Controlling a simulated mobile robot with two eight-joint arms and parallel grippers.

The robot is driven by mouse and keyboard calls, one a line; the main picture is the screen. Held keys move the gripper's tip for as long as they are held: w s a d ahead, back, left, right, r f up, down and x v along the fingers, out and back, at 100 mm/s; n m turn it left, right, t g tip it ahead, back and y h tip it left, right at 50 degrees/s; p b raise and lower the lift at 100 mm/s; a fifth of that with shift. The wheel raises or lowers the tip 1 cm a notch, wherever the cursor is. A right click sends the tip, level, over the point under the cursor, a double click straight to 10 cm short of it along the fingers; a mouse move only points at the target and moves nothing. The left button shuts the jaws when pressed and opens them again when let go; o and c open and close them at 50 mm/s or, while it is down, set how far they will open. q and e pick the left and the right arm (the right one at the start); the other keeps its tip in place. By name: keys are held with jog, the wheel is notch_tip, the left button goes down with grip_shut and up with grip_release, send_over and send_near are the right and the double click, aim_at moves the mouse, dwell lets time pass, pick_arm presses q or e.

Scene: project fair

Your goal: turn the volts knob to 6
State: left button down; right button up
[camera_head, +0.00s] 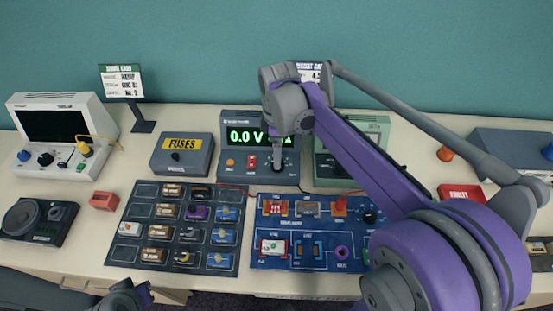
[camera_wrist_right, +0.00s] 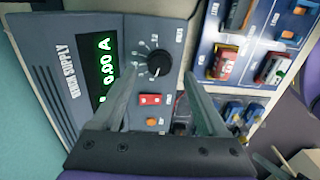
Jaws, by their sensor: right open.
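The bench supply (camera_head: 229,175) stands at the back middle, and its green display (camera_head: 245,136) shows 0.0 V. It also fills the left of the right wrist view (camera_wrist_right: 60,75). There its round black volts knob (camera_wrist_right: 160,63) has a small pale pointer mark and a printed scale around it. My right gripper (camera_wrist_right: 158,78) is open and empty, its fingertips spread on either side close to the knob; contact cannot be told.
A red switch (camera_wrist_right: 150,99) and an orange button (camera_wrist_right: 151,122) sit beside the knob. A fuses box (camera_head: 183,163) stands left of the supply, and a greenish instrument (camera_head: 366,125) close on its right. Parts tray (camera_head: 128,205) and blue circuit board (camera_head: 300,222) lie in front.

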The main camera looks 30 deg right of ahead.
jog(key=shift+f, duration=2.2)
jog(key=shift+c, duration=0.3)
grip_shut()
